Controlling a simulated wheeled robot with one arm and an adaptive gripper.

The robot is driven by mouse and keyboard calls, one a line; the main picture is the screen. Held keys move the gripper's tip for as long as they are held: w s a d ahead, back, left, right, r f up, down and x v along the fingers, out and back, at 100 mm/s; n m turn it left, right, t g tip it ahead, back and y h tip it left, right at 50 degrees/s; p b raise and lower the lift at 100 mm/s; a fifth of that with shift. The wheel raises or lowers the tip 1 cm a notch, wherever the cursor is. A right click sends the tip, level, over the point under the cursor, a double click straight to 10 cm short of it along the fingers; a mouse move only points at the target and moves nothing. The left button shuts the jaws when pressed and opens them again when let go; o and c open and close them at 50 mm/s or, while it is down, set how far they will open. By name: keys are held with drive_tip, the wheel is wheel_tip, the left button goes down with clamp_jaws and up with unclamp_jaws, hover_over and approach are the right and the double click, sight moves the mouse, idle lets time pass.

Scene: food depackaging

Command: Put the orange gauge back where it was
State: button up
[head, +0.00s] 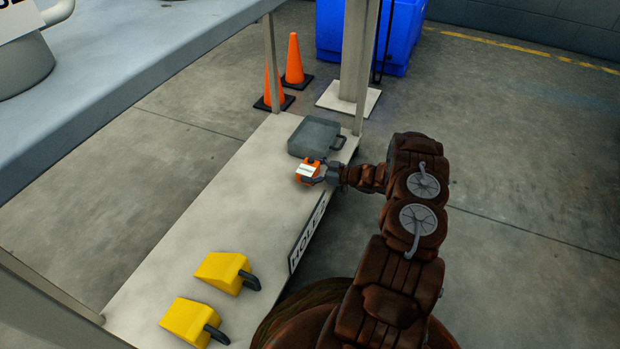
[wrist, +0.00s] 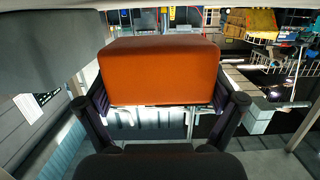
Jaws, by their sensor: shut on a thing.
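The orange gauge (head: 308,171) is a small orange block with a white face, over the far part of the low light-coloured shelf (head: 190,210). My gripper (head: 322,174) is shut on it from the right. In the wrist view the orange gauge (wrist: 160,70) fills the upper middle, between the two dark fingers of my gripper (wrist: 160,115). I cannot tell whether the gauge touches the shelf or is held a little above it.
A grey metal case (head: 316,137) with a handle lies just beyond the gauge. Two yellow wedges (head: 222,270) with black handles sit at the near end. A post (head: 358,60) rises by the shelf's far end. Orange cones (head: 295,60) and a blue bin (head: 400,30) stand beyond.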

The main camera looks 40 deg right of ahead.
drive_tip(key=shift+f+b, duration=0.5)
drive_tip(key=shift+f, duration=0.95)
drive_tip(key=shift+f, duration=0.15)
drive_tip(key=o, duration=1.2)
